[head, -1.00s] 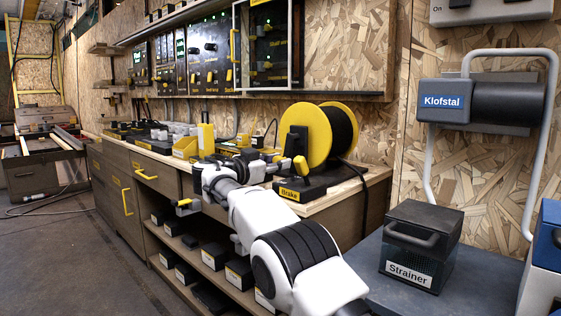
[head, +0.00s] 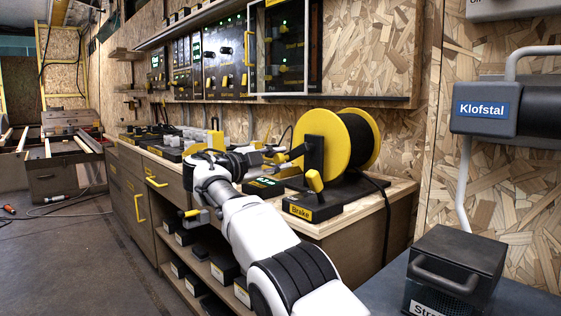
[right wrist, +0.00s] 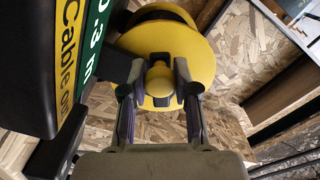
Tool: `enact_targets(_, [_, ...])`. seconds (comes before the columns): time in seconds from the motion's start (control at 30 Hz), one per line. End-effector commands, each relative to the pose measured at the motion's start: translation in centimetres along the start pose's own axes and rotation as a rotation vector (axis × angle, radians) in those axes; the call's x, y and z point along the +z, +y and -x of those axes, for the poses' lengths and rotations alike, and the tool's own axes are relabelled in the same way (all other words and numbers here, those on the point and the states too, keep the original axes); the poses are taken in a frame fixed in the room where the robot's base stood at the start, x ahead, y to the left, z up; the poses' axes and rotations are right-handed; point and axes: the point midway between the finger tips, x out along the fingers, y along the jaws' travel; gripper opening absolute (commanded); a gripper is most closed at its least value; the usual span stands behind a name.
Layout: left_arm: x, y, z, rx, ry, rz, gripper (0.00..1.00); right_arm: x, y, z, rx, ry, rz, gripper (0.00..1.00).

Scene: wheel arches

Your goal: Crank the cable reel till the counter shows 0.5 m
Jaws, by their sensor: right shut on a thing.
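The cable reel (head: 357,138) has yellow flanges and a black drum on a black stand at the bench's near end. Its yellow flange also shows in the right wrist view (right wrist: 190,45). My right gripper (head: 270,153) is at the reel's left side. In the right wrist view its fingers (right wrist: 159,75) are closed around the yellow crank knob (right wrist: 158,84). The counter (head: 264,183) is a dark box with a green display beside the reel. In the right wrist view the display (right wrist: 92,38) reads 0.3 m, beside a "Cable out" label. My left gripper is not in view.
A yellow brake lever (head: 315,181) stands up from a block labelled Brake (head: 312,208), close in front of the reel. A strainer box (head: 455,265) is at lower right. Panels (head: 225,60) hang above the bench.

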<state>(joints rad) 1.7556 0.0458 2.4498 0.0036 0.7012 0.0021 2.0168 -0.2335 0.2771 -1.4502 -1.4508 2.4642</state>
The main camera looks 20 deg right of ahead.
Motion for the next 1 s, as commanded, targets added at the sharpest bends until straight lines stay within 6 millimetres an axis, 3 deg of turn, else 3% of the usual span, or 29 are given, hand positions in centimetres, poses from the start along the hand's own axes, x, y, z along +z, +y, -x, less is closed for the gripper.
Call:
enact_targets(0.67, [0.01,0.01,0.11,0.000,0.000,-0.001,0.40,-0.23,-0.26,-0.13,0.002,0.001,-0.078,0.00])
enact_targets(0.7, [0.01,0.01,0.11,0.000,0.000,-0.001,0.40,-0.23,-0.26,-0.13,0.002,0.001,-0.078,0.36])
enact_targets(0.77, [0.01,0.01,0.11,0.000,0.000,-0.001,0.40,-0.23,-0.26,-0.12,0.002,0.001,-0.078,0.55])
enact_targets(1.0, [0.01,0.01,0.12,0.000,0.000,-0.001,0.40,-0.22,-0.30,-0.06,0.001,0.001,-0.078,0.55])
